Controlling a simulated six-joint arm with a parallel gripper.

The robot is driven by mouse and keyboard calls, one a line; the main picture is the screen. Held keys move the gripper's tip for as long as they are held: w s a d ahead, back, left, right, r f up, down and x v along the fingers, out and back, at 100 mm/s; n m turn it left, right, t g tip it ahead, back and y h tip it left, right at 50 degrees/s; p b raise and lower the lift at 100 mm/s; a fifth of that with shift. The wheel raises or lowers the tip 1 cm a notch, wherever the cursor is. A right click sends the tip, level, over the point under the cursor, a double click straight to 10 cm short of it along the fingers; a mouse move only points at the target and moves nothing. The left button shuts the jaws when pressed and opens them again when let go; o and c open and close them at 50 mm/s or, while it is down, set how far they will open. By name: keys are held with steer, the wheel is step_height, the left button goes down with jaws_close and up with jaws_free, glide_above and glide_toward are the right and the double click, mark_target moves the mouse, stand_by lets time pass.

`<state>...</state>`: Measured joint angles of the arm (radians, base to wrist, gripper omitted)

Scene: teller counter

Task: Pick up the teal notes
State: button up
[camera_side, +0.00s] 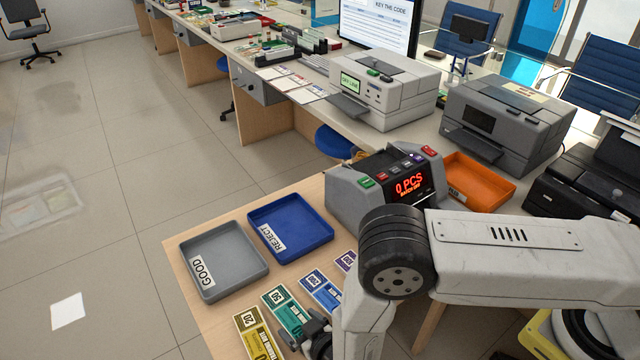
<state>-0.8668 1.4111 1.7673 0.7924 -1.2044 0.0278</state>
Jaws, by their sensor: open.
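The teal notes (283,308) lie flat on the wooden counter near the bottom of the view, marked 50. They are between the yellow notes (252,332), marked 20, and the blue notes (319,288). My gripper (308,332) is low at the bottom edge, at the near right end of the teal notes. It is dark, open, and partly cut off and hidden by my arm. I cannot tell whether its fingers touch the teal notes.
A grey GOOD tray (187,246) and a blue REJECT tray (327,227) sit empty behind the notes. Purple notes (346,261) lie right of the blue ones. A note counter (345,202) reading 0 PCS and an orange tray (508,184) stand farther back.

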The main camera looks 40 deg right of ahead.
steer(key=c, duration=1)
steer(key=shift+r, duration=0.15)
steer(key=shift+r, duration=0.7)
steer(key=shift+s+d+r, duration=1.1)
steer(key=shift+s+r, duration=0.8)
steer(key=shift+s, duration=0.15)
steer(key=shift+s+d+r, duration=1.15)
steer(key=shift+s+r, duration=0.75)
steer(key=shift+s, duration=0.15)
steer(key=shift+s+d+r, duration=1.1)
steer(key=shift+s+r, duration=0.8)
steer(key=shift+s, duration=0.15)
steer(key=shift+w, duration=0.1)
